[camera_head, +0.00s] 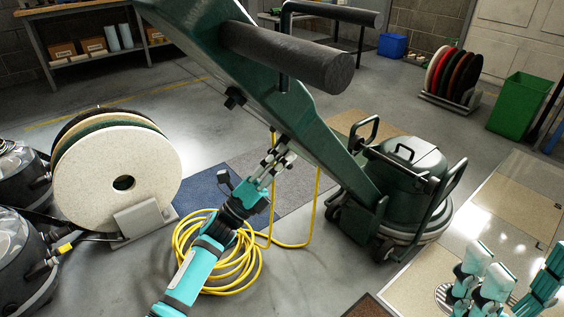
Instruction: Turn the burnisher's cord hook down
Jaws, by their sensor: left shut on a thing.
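The burnisher (408,180) stands upright right of centre, a dark green machine with a long green handle (315,125) slanting up to the left. Black grips (290,58) cross the top of the handle. My left gripper (279,150) is at the underside of the handle, shut on a small dark part that I take for the cord hook; the fingers mostly hide it, so its angle is unclear. The yellow cord (217,277) lies coiled on the floor below, with strands rising towards the handle. Links of my right arm show at the lower right, but its gripper does not.
Large round pads (115,175) stand in a rack at the left, beside dark machines (22,250). A smaller pad rack (452,75) and a green bin (520,105) stand at the back right. A workbench (90,55) is at the back left. Floor between is open.

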